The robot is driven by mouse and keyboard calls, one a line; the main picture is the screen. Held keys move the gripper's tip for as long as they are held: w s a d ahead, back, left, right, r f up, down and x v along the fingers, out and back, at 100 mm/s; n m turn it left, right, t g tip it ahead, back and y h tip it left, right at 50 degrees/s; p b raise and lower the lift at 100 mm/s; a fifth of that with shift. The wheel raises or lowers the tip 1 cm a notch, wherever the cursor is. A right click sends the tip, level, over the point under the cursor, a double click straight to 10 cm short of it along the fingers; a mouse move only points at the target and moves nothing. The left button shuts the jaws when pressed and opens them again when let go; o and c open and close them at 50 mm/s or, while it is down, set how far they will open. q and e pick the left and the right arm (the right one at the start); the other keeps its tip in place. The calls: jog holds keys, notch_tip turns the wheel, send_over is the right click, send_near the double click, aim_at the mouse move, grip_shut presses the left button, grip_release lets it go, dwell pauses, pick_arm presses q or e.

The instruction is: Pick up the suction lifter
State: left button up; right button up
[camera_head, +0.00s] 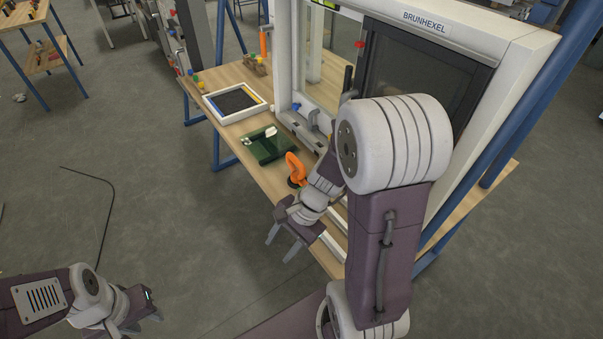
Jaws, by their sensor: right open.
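The suction lifter (296,167), with an orange handle and a dark base, is on the wooden workbench (258,173) in front of the window frame. My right arm covers the bench area to its right. My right gripper (281,247) is open and empty, with its fingers pointing down past the bench's front edge. It is nearer the camera than the lifter and apart from it. My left gripper (150,313) is low at the left over the floor, far from the bench. Its finger gap is hard to make out.
A white-framed window labelled BRUNHEXEL (456,28) stands upright along the bench. A white-rimmed tray (212,112) lies further back. A cable (111,190) is on the open floor at left.

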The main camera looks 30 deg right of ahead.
jog(key=w+d+f+m+t+y+b, duration=0.2)
jog(key=w+m+t, duration=0.1)
jog(key=w+m, duration=0.3)
jog(key=m+t+h+b, duration=0.4)
jog(key=m+t, duration=0.5)
jog(key=m, duration=0.8)
send_near(302, 165)
jog(key=w+p, duration=0.1)
jog(key=w, duration=0.1)
jog(key=w+f, duration=0.1)
jog(key=w+a+f, duration=0.1)
jog(key=w, duration=0.1)
jog(key=shift+a+h, duration=0.2)
jog(key=shift+h, duration=0.1)
jog(key=x, duration=0.5)
jog(key=shift+w+f, duration=0.2)
pick_arm(q)
notch_tip(302, 165, down, 7)
jog(key=s, duration=0.1)
jog(key=shift+d+r, duration=0.15)
jog(key=shift+d, duration=0.15)
pick_arm(e)
jog(key=shift+d+r, duration=0.1)
jog(key=shift+s, duration=0.1)
jog(key=c, duration=0.4)
grip_shut()
